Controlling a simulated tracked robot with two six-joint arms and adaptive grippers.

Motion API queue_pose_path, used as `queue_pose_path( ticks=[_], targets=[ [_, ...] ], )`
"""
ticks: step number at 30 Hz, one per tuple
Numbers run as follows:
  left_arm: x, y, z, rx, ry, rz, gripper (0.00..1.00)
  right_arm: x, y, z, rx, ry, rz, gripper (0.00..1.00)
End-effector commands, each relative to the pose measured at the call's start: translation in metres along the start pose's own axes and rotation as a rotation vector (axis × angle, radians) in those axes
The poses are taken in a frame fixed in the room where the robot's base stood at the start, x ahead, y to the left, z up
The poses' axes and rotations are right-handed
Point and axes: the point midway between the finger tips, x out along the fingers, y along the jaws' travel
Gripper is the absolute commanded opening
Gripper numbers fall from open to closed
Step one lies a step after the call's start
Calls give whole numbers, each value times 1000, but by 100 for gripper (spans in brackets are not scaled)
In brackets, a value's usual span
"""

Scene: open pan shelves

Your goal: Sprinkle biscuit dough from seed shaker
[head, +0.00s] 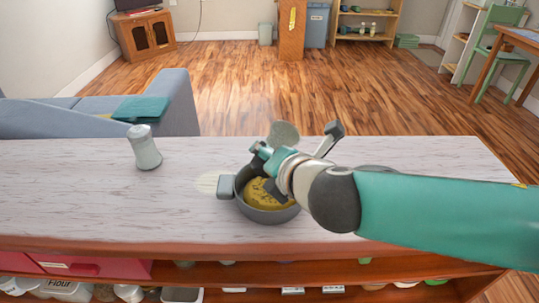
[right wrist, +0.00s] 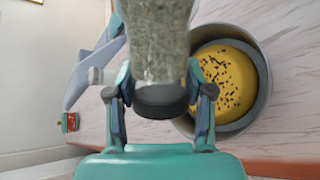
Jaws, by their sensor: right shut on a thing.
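My right gripper (head: 268,160) is over the pot, shut on the seed shaker (head: 284,134). In the right wrist view, the fingers (right wrist: 160,92) clasp the shaker (right wrist: 160,40), a see-through body with grey speckled contents and a dark end. The biscuit dough (head: 262,193) is yellow and lies inside a dark grey pot (head: 268,216) on the counter. In the right wrist view the dough (right wrist: 226,72) shows many dark seeds on its top inside the pot (right wrist: 262,88). The shaker is tilted beside and above the pot. My left gripper is not in view.
A pale grey shaker (head: 144,150) stands on the counter (head: 70,205) left of the pot. A grey rim (head: 378,168) shows partly behind my right arm. Jars sit on the shelf below. The counter's left part is mostly clear. A blue sofa (head: 178,100) stands behind it.

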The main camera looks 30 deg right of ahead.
Motion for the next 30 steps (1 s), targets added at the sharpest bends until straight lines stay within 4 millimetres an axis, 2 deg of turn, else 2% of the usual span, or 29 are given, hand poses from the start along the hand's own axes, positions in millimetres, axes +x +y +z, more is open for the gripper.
queue_pose_path(
  ticks=[10,23,30],
  targets=[
    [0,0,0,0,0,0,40,1,0,1,0,-1,0,10],
    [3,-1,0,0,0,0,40,19,3,13,1,-1,-1,10],
    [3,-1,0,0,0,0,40,20,4,14,-1,0,1,10]
  ],
)
